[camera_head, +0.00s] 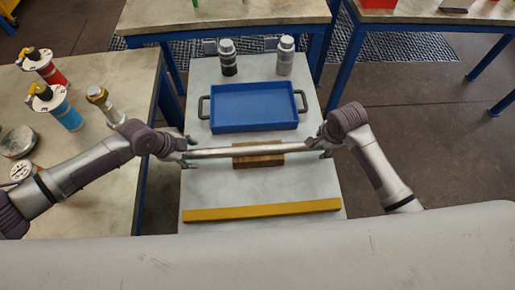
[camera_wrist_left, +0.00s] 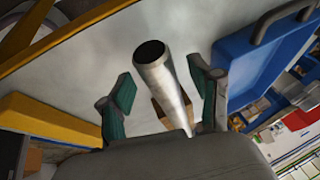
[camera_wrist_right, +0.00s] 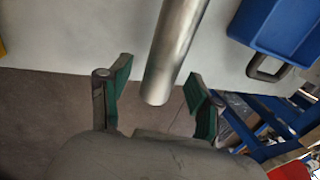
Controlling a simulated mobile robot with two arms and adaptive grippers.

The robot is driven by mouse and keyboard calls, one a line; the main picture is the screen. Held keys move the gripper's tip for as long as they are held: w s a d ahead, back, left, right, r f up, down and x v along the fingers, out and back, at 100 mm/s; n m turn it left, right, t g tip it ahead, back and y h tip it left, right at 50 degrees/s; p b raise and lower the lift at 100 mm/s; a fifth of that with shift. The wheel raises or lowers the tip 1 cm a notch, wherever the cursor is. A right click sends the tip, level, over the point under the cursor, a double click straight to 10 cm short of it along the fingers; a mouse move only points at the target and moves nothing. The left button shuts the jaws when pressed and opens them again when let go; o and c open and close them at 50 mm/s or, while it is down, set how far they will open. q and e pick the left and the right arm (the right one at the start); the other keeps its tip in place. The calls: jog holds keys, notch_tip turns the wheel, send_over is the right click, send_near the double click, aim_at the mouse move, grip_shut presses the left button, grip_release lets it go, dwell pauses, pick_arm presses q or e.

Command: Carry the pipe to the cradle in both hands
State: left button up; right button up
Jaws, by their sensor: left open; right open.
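The grey metal pipe (camera_head: 215,152) lies crosswise over a brown wooden block (camera_head: 258,161), which looks like the cradle. I cannot tell whether the pipe rests on it. My left gripper (camera_head: 190,154) is open at the pipe's left end. In the left wrist view the pipe's dark open end (camera_wrist_left: 150,52) sits between the green-padded fingers, with gaps on both sides. My right gripper (camera_head: 324,147) is open at the right end. In the right wrist view the pipe (camera_wrist_right: 178,45) ends between the fingers, with gaps visible.
A blue tray (camera_head: 254,126) with dark handles lies behind the pipe. Two flanged vessels (camera_head: 228,58) (camera_head: 285,56) stand at the table's back. A yellow bar (camera_head: 262,211) runs along the front. A side table (camera_head: 110,160) at left holds several items.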

pick_arm(q)
grip_shut()
pick_arm(e)
grip_shut()
pick_arm(q)
jog(key=shift+r, duration=0.15)
pick_arm(e)
jog(key=shift+r, duration=0.15)
